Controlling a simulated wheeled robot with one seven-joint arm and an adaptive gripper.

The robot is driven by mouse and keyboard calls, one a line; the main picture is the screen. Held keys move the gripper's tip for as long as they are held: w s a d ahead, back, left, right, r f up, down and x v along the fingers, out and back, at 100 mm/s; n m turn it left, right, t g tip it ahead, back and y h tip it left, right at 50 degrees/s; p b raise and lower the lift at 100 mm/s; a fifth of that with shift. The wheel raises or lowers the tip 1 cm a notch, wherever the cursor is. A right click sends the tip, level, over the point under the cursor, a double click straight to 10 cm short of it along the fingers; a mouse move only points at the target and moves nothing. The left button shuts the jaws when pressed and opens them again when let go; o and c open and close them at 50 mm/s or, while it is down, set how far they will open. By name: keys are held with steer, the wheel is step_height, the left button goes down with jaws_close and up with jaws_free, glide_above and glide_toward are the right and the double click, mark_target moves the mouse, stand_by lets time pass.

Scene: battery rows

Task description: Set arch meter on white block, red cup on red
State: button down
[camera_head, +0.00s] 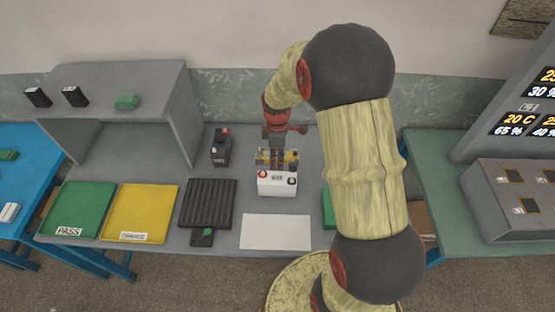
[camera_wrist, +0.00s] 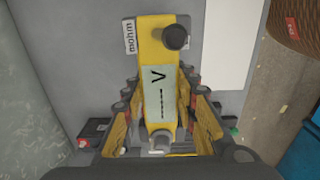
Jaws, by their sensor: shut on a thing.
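My gripper (camera_head: 277,156) points down over the middle of the grey bench. It is shut on the yellow arch meter (camera_wrist: 155,75), with a finger on either side of its body. The wrist view shows the meter's pale display, a dark round cup (camera_wrist: 173,37) at its upper end and a greyish round part at its lower end. No red cup can be made out. The white block (camera_head: 277,187), with one red and one dark round spot, stands just below the gripper in the head view. Whether the meter touches it is hidden.
A black block (camera_head: 220,147) with a red top part stands left of the gripper. A ribbed black tray (camera_head: 207,204), yellow mat (camera_head: 141,211) and green mat (camera_head: 78,208) lie further left. A white sheet (camera_head: 275,232) lies in front. A grey shelf (camera_head: 120,77) stands behind left.

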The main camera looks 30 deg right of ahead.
mark_target(277, 155)
steer(key=shift+f+b, duration=1.6)
steer(key=shift+f, duration=1.25)
steer(key=shift+f+b, duration=0.45)
steer(key=shift+f, duration=0.75)
steer(key=c, duration=1.3)
jaws_free()
step_height(277, 155, up, 12)
